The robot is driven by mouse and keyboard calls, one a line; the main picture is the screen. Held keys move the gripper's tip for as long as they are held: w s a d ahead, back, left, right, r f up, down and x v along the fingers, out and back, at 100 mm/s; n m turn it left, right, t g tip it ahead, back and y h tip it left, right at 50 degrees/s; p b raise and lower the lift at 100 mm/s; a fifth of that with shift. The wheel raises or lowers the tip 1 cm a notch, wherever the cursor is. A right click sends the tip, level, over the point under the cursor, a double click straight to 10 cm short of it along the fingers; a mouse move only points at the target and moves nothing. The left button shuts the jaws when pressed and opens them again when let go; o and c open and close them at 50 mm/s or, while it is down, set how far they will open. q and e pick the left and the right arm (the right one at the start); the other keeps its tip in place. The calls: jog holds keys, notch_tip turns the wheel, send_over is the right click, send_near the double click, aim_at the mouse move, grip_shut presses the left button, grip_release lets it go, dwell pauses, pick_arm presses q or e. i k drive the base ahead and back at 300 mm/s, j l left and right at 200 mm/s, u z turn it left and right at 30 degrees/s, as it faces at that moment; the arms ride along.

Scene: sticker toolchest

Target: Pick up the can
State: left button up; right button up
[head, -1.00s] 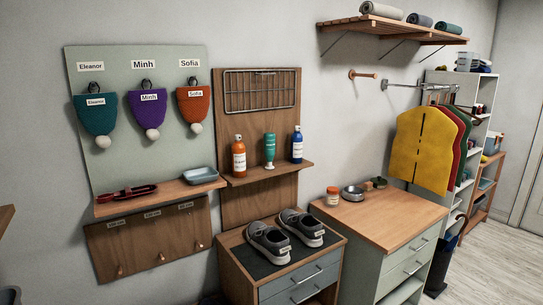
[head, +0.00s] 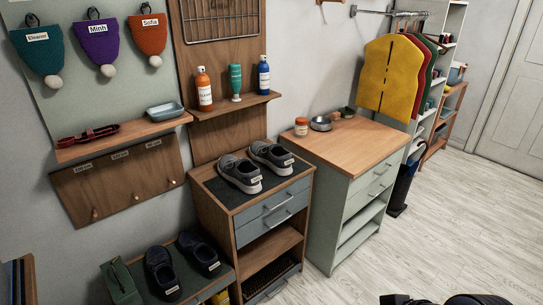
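No single thing is plainly marked as the can. An orange bottle-shaped container (head: 204,92) and a blue one with a white label (head: 264,76) stand upright on a small wooden shelf, with a green tube (head: 235,80) between them. A low round metal tin (head: 321,123) and a jar with an orange lid (head: 301,127) sit on the cabinet top. My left gripper is not in view. A dark part, likely of my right arm or gripper (head: 450,299), shows at the bottom edge, cut off and far from these things.
The small shelf (head: 230,106) is on the wall above grey shoes (head: 240,172) on a drawer unit. A green cabinet with a wooden top (head: 350,145) stands to the right. Dark shoes (head: 160,272) are lower left. The floor (head: 440,225) at right is clear.

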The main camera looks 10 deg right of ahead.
aim_at(234, 69)
jog(key=u, duration=0.3)
jog(key=i+l+u, duration=0.15)
jog(key=u, duration=0.35)
jog(key=i+l+u, duration=0.1)
jog(key=l+u, duration=0.2)
jog(key=u, duration=0.2)
jog(key=l+u, duration=0.25)
jog(key=u, duration=0.25)
